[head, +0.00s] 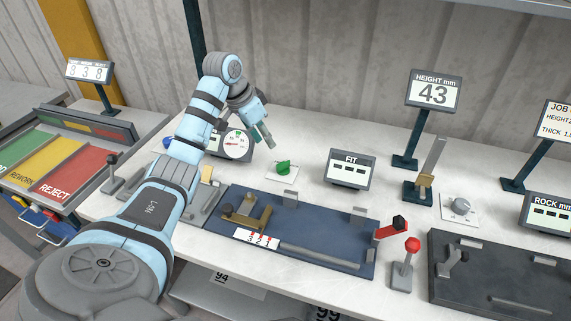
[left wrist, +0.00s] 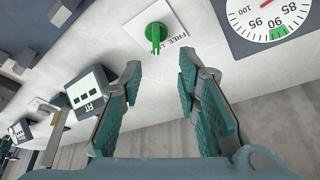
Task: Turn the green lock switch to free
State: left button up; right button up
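The green lock switch (head: 283,168) is a round green knob on a white plate on the bench, behind the blue panel. In the left wrist view the green knob (left wrist: 156,36) has its raised grip bar pointing toward my fingers. My right gripper is not in view.
A round dial gauge (head: 236,145) stands just left of the switch, close to my left gripper. The FIT display (head: 348,168) stands to the right. The blue panel (head: 330,237) with brass blocks lies in front. A red-handled lever (head: 392,228) is at its right.

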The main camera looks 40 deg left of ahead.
pick_arm(q)
send_over(281, 163)
jog(key=s, duration=0.3)
notch_tip(281, 163, down, 6)
jog(key=shift+w+a+f+b, duration=0.15)
jog(key=shift+b, duration=0.2)
jog(key=x, duration=0.5)
jog(key=shift+w+f+b, duration=0.2)
jog(key=shift+w+b, duration=0.15)
jog(key=shift+w, duration=0.05)
jog(key=shift+s+a, duration=0.1)
jog(key=shift+s, duration=0.05)
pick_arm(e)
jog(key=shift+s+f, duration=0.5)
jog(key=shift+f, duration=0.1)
pick_arm(q)
jog(key=shift+r, duration=0.1)
grip_shut()
